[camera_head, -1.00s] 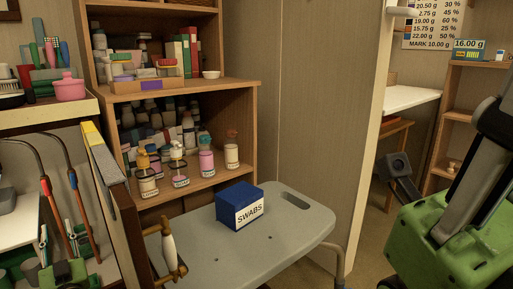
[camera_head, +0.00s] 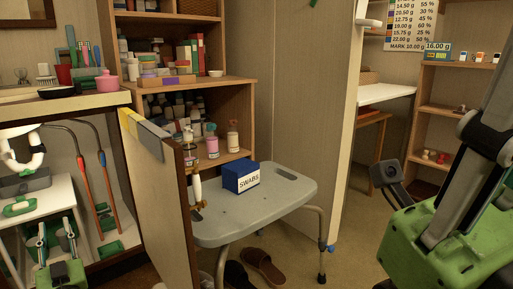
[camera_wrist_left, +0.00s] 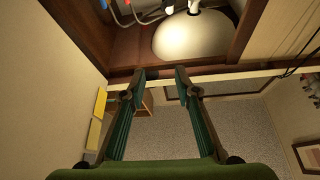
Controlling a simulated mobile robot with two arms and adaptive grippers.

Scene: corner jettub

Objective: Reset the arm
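My left gripper (camera_head: 56,226) is at the lower left of the head view, in front of the open cabinet under the counter. Its two dark green fingers stand apart with nothing between them. In the left wrist view the open fingers (camera_wrist_left: 160,74) point toward the cabinet's wooden edge, with a pale rounded bowl shape (camera_wrist_left: 195,36) beyond them. My right arm (camera_head: 440,230) shows as green and grey links at the right of the head view. I cannot make out its gripper fingers.
An open cabinet door (camera_head: 160,205) stands just right of my left gripper. A grey stool (camera_head: 285,200) holds a blue SWABS box (camera_head: 240,177). Slippers (camera_head: 262,267) lie under it. The counter (camera_head: 60,105) is above the cabinet. Floor shows clear right of the stool.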

